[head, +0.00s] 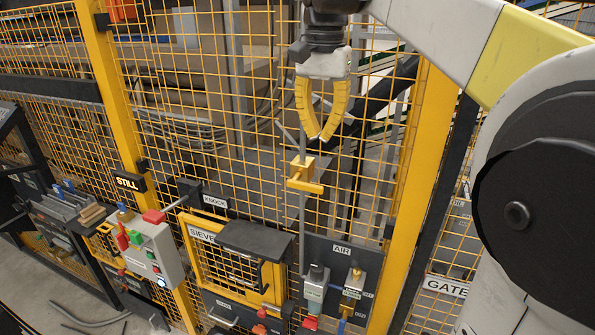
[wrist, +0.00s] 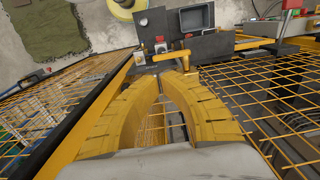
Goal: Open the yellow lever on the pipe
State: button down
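The yellow lever (head: 306,187) sits on a yellow valve block (head: 302,168) on a thin grey vertical pipe (head: 302,225) in front of the mesh fence. The lever's bar lies crosswise to the pipe. In the wrist view the lever (wrist: 172,56) shows just beyond my fingertips. My gripper (head: 319,138) points down above the valve block and slightly right of it, apart from it. Its two yellow curved fingers bow outward and their tips come together, with nothing visible between them. The fingertips also show in the wrist view (wrist: 161,76).
A yellow mesh fence (head: 215,135) stands close behind the pipe. Below are the SIEVE box (head: 205,236), the AIR panel (head: 342,252) and a grey button box (head: 155,255) at the left. A yellow post (head: 425,150) stands to the right of the pipe.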

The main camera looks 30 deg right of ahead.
aim_at(321, 188)
notch_tip(321, 188, down, 10)
jog(key=p, duration=0.1)
jog(key=shift+f, duration=0.15)
dwell(0.5)
jog(key=shift+s+f+t, duration=0.1)
jog(key=shift+f+t, duration=0.1)
jog(key=shift+t, duration=0.1)
jog(key=shift+f+t+y, duration=0.2)
jog(key=shift+t+y, duration=0.1)
jog(key=shift+y, duration=0.2)
jog(key=shift+s+d+f+t+y+b, duration=0.1)
jog(key=shift+d+f+t+y+b, duration=0.05)
jog(key=shift+f+t+y+b, duration=0.4)
jog(key=shift+s+d+f+t+y+b, duration=0.1)
jog(key=shift+f+t+y+b, duration=0.2)
jog(key=shift+t+b, duration=0.35)
jog(key=f+t+y+b, duration=0.1)
jog(key=t+y+b, duration=0.1)
jog(key=t+b, duration=0.1)
jog(key=w+a+f+t+y+b, duration=0.1)
jog(key=f+t+y+b, duration=0.1)
jog(key=b, duration=0.3)
jog(key=w+f+t+y+b, duration=0.1)
jog(key=f+t+y+b, duration=0.1)
jog(key=b, duration=0.3)
jog(key=shift+w+a+t+y, duration=0.1)
jog(key=shift+a+t+y, duration=0.4)
jog(key=shift+t, duration=0.4)
jog(key=shift+d, duration=0.1)
